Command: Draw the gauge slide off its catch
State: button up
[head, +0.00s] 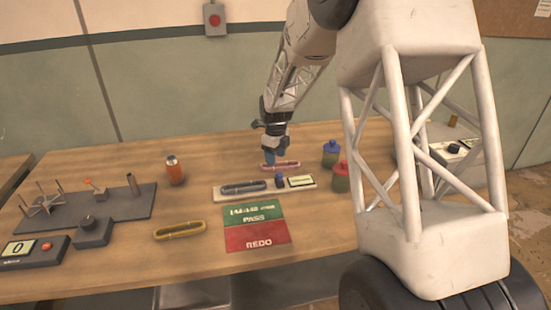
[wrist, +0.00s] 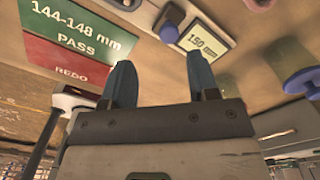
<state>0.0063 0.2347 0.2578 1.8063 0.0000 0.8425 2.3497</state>
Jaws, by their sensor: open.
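The gauge (head: 228,197) is a pale bar lying on the table, with a dark grey oval link (head: 243,187) on its left part. A small blue knob (head: 280,182) stands on it, beside a display (head: 301,181). In the wrist view the blue knob (wrist: 169,31) is at the top and the display (wrist: 203,40) reads 150 mm. I cannot make out the catch. My gripper (head: 275,158) hangs just behind the gauge, near a pink oval link (head: 285,167). In the wrist view its blue fingers (wrist: 162,75) are apart with nothing between them; the knob lies beyond them.
A green and red card (head: 256,227) reads 144-148 mm PASS and REDO. A yellow oval link (head: 180,230) and an orange canister (head: 175,170) are to the left. Blue-topped (head: 331,154) and red-topped (head: 341,182) jars stand close right. A grey fixture (head: 125,205) fills the far left.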

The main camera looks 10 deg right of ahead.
jog(key=s+r+n+t, duration=0.1)
jog(key=s+r+n, duration=0.6)
jog(key=s, duration=0.4)
jog(key=s+r+n, duration=0.6)
jog(key=s+r, duration=0.3)
jog(key=s, duration=0.3)
jog(key=s+n+t, duration=0.1)
jog(key=s+n, duration=1.2)
jog(key=s, duration=1.2)
jog(key=shift+s+r+n+t, duration=0.25)
jog(key=shift+r+n+t, duration=0.05)
jog(key=shift+r+n, duration=0.1)
